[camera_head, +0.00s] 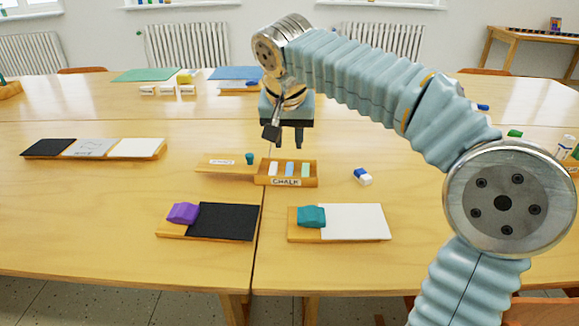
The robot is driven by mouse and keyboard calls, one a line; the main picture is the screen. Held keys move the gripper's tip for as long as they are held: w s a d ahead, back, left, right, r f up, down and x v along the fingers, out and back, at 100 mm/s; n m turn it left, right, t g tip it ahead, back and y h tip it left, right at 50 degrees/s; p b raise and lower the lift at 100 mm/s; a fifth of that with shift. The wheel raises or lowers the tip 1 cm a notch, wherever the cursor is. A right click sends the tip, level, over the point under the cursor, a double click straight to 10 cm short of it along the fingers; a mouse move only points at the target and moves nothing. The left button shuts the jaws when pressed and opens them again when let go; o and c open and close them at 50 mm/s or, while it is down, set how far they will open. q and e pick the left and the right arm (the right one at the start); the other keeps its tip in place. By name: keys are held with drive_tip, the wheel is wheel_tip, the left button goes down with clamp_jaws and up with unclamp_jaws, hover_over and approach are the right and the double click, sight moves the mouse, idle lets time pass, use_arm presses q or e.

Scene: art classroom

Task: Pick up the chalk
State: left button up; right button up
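A wooden tray labelled CHALK (286,182) sits near the middle of the table. It holds upright-looking chalk pieces: a white chalk (273,169), a blue chalk (290,168) and a pale green chalk (305,170). My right gripper (290,145) points down above and slightly behind the tray, apart from the chalk. Its two dark fingers show a gap between them, with nothing held. My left gripper is not in view.
A wooden holder with a teal piece (222,164) adjoins the tray on the left. A blue-and-white eraser (363,177) lies to the right. In front are boards with a purple block (183,213) and a teal block (311,216).

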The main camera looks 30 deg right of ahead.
sight(289, 171)
drive_tip(key=x, duration=1.1)
drive_tip(key=shift+a+f, duration=0.1)
drive_tip(key=shift+f, duration=0.2)
clamp_jaws()
